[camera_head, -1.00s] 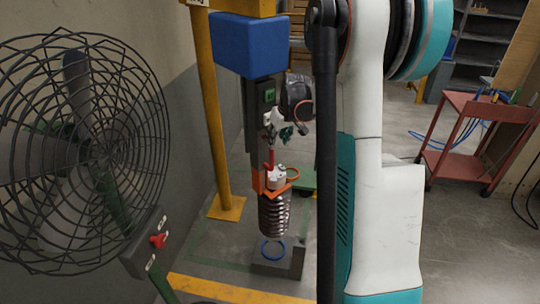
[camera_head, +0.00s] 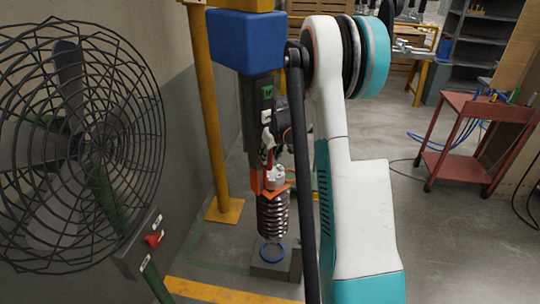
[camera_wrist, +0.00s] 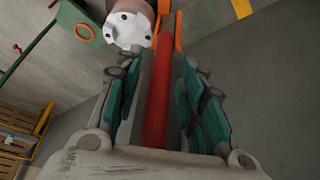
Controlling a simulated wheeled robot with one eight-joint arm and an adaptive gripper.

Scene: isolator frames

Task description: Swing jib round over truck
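The jib's yellow post (camera_head: 207,110) stands by the left wall, with a blue block (camera_head: 246,40) and a dark upright body below its top. An orange holder (camera_head: 257,180) hangs there around a ribbed metal piece (camera_head: 273,215) with a pale flanged top, which also shows in the wrist view (camera_wrist: 128,27). My gripper (camera_wrist: 157,85) has its fingers on both sides of a red bar (camera_wrist: 156,100) and appears closed on it. The head view shows my gripper small and partly hidden. A green frame (camera_wrist: 72,20), possibly the truck, lies upper left in the wrist view.
A grey block (camera_head: 280,264) with a blue ring (camera_head: 272,250) is below the ribbed piece. A caged fan (camera_head: 85,140) fills the left foreground. A red cart (camera_head: 470,140) stands at right. Floor between my arm and the cart is clear.

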